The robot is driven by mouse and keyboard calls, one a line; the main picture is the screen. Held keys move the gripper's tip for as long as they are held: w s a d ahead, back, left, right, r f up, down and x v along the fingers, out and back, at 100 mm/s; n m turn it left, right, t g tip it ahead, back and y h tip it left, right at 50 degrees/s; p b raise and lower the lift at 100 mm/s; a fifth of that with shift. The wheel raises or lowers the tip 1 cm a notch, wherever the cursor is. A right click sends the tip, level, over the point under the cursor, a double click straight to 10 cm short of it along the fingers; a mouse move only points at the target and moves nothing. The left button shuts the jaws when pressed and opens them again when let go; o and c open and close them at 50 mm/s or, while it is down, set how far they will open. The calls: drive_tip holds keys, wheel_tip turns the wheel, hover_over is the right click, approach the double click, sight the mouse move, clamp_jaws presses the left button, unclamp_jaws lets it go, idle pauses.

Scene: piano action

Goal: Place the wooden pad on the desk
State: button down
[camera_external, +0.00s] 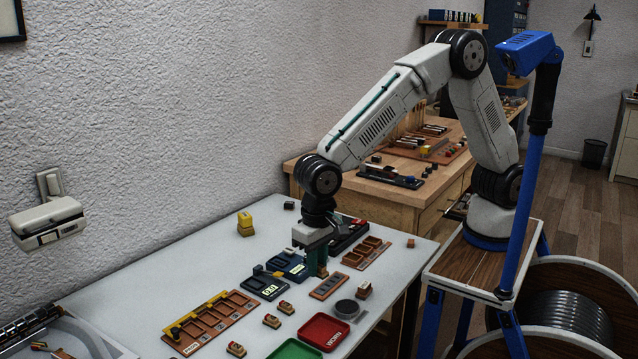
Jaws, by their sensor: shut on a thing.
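My gripper (318,262) points straight down over the light grey desk (205,262), between the dark blue trays and a tan slotted rack. Its dark green fingers are shut on a small brown piece, the wooden pad (322,273), low near the desk top. The fingers hide most of the pad. Whether it touches the desk cannot be told from this view.
Dark blue units (288,266) stand left of the gripper. A slotted wooden rack (366,253) and small block (364,290) are to the right. Red (323,331) and green (294,350) trays lie in front. The back-left desk is mostly clear.

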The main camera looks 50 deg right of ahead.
drive_tip(key=f, duration=1.1)
drive_tip(key=shift+w+a+f, duration=0.2)
drive_tip(key=shift+w+f, duration=0.05)
drive_tip(key=shift+f, duration=0.05)
hover_over(252, 336)
drive_tip(key=shift+f, duration=2.45)
drive_tip(key=shift+f, duration=0.1)
drive_tip(key=c, duration=1.3)
unclamp_jaws()
wheel_tip(252, 336, up, 12)
drive_tip(key=shift+r, duration=0.15)
